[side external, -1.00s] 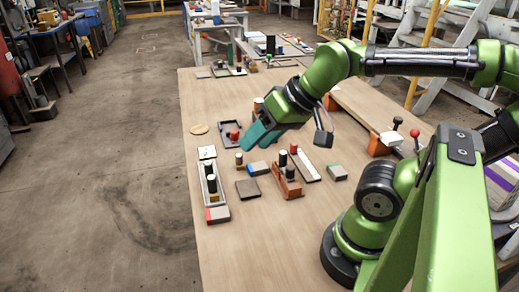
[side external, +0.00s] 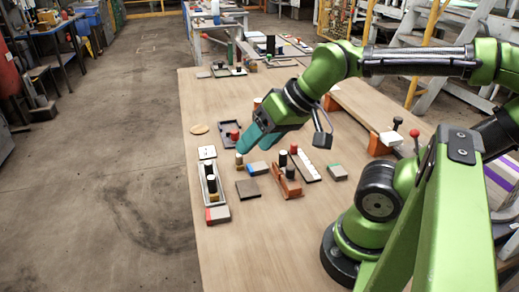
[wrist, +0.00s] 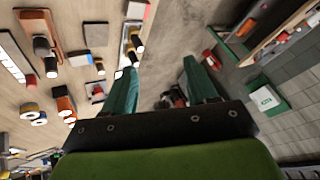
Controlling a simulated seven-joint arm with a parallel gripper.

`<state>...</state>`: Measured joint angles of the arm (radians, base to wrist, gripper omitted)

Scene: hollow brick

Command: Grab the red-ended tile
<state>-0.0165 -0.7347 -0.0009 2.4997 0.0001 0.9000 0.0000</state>
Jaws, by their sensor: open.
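The red-ended tile (side external: 218,215) lies flat on the wooden table near its left edge, in the side external view. A small tile with a reddish edge (wrist: 137,9) shows at the top there, probably the same one.
A brown tile (side external: 248,189), a blue-ended tile (side external: 258,168), an orange block with pegs (side external: 287,184) and a green-ended tile (side external: 337,172) lie to the right. A white square (side external: 207,152) lies behind the tray. The table in front of the tile is clear.

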